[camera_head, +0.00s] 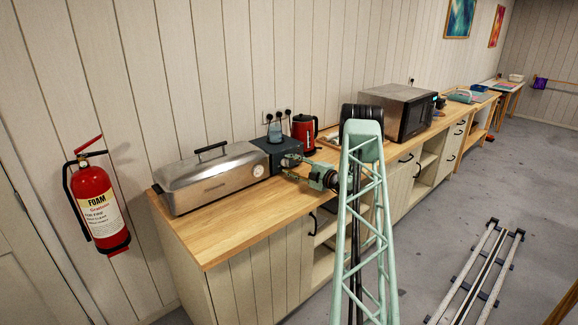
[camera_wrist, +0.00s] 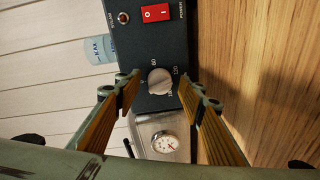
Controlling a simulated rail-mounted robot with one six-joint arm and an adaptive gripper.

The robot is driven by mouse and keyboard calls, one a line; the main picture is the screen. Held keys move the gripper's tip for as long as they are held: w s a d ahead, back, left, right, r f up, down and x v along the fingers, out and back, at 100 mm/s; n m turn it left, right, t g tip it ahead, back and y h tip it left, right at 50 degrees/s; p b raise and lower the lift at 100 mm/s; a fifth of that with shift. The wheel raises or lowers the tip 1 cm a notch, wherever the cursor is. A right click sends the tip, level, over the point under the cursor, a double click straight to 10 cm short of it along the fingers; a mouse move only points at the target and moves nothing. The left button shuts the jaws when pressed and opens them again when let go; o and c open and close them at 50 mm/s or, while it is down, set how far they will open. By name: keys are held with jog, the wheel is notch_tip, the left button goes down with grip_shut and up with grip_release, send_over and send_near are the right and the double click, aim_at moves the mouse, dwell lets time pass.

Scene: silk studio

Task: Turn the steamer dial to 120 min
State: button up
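The steamer (camera_head: 213,178) is a long silver box with a black lid handle on the wooden counter. Its dark control box (camera_head: 285,149) stands at its right end. In the wrist view the control box (camera_wrist: 140,45) carries a pale round dial (camera_wrist: 160,81) with printed numbers, including 60 and 120, around it. The dial's exact pointing is too small to read. My gripper (camera_wrist: 161,84) is open, with one finger on each side of the dial and visible gaps to it. In the head view my gripper (camera_head: 291,163) is at the control box's front, and the dial is hidden.
A red rocker switch (camera_wrist: 156,13) and a small indicator (camera_wrist: 123,18) are beside the dial. A gauge (camera_wrist: 165,143) is on the steamer's end. A red kettle (camera_head: 304,132) and a microwave (camera_head: 398,108) stand farther right. The counter (camera_head: 235,235) before the steamer is clear.

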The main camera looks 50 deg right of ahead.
jog(key=s, duration=0.7)
jog(key=s+a, duration=0.1)
jog(key=s, duration=0.3)
jog(key=shift+s+r, duration=0.25)
dwell(0.5)
